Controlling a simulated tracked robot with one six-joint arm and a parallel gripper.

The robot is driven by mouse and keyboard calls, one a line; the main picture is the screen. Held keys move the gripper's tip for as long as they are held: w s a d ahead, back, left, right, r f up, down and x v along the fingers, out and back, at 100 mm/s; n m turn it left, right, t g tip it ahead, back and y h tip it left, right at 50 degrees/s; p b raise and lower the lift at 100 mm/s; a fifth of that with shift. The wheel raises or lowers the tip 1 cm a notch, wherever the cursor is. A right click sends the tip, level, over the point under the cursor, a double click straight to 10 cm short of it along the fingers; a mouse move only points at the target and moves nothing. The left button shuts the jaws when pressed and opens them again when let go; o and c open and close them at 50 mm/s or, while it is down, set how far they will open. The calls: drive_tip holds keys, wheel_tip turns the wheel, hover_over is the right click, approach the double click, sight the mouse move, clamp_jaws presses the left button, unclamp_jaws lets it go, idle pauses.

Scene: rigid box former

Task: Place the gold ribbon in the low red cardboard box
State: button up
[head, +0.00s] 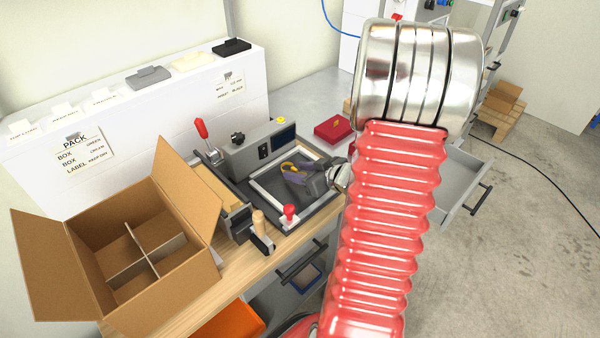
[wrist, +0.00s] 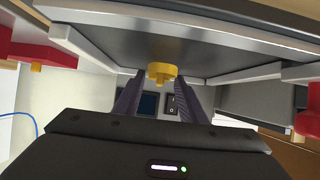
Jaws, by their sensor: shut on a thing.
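The gold ribbon (wrist: 161,73) is a small yellow roll-like piece between my gripper's fingertips in the wrist view. In the head view a bit of the gold ribbon (head: 288,166) shows at the fingers. My gripper (head: 292,169) is dark grey and shut on it, over the white-edged frame of the grey machine. The low red cardboard box (head: 333,129) stands on the bench behind and to the right of my gripper, with a small gold mark on it. I cannot tell whether it is open. A red shape, likely this box (wrist: 30,45), shows at the wrist view's left edge.
The grey machine (head: 262,146) has a red-knobbed lever (head: 201,130) and a red knob (head: 290,212) in front. An open divided brown carton (head: 180,266) stands at left. A white ledge with small blocks runs behind. An open grey drawer (head: 452,185) is at right.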

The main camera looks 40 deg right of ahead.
drive_tip(key=shift+f, duration=0.4)
drive_tip(key=o, duration=1)
drive_tip(key=shift+s+r, duration=0.15)
drive_tip(key=v, duration=1.1)
drive_tip(key=shift+s+r, duration=0.15)
drive_tip(key=shift+s, duration=0.2)
drive_tip(key=shift+c, duration=0.7)
